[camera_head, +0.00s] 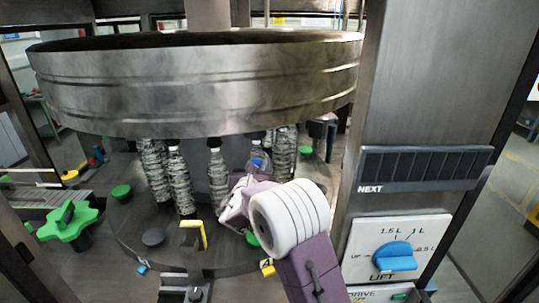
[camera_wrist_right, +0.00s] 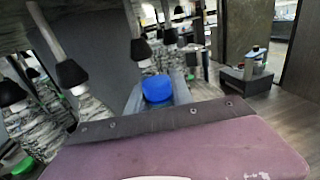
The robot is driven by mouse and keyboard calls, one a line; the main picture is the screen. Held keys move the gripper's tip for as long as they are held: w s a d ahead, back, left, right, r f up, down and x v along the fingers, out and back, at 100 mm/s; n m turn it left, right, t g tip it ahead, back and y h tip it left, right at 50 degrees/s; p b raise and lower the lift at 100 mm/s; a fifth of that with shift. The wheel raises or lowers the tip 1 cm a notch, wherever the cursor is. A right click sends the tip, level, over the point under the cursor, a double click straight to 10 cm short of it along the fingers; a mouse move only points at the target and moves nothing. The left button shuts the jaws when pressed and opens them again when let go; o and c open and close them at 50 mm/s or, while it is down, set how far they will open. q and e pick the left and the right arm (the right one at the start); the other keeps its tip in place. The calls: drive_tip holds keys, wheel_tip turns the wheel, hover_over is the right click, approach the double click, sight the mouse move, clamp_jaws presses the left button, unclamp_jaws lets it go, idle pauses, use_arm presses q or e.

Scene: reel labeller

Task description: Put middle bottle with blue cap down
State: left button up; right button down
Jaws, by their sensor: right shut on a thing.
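The bottle with the blue cap (camera_head: 257,162) is among the bottles under the large metal drum. It is clear and looks roughly upright. My right gripper (camera_head: 240,196) is shut on it from the front, and the gripper and wrist hide its lower part. I cannot tell whether its base touches the round plate (camera_head: 140,225). In the right wrist view the blue cap (camera_wrist_right: 157,89) shows close up just past my purple gripper housing. My left gripper is not in view.
Several grey-patterned bottles (camera_head: 180,182) stand around it under the drum (camera_head: 200,85). Black nozzles (camera_wrist_right: 71,73) hang above bottles. A green star knob (camera_head: 68,222) is at left, and a control panel with a blue knob (camera_head: 394,257) is at right.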

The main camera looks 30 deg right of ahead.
drive_tip(key=shift+w+a, duration=0.1)
drive_tip(key=shift+w, duration=0.1)
drive_tip(key=shift+f, duration=0.3)
wheel_tip(320, 180, down, 3)
drive_tip(key=shift+s+f+p, duration=0.1)
drive_tip(key=shift+p, duration=0.85)
drive_tip(key=shift+f, duration=0.15)
drive_tip(key=c, duration=1.1)
unclamp_jaws()
drive_tip(key=shift+s+f, duration=0.1)
drive_tip(key=shift+a, duration=0.1)
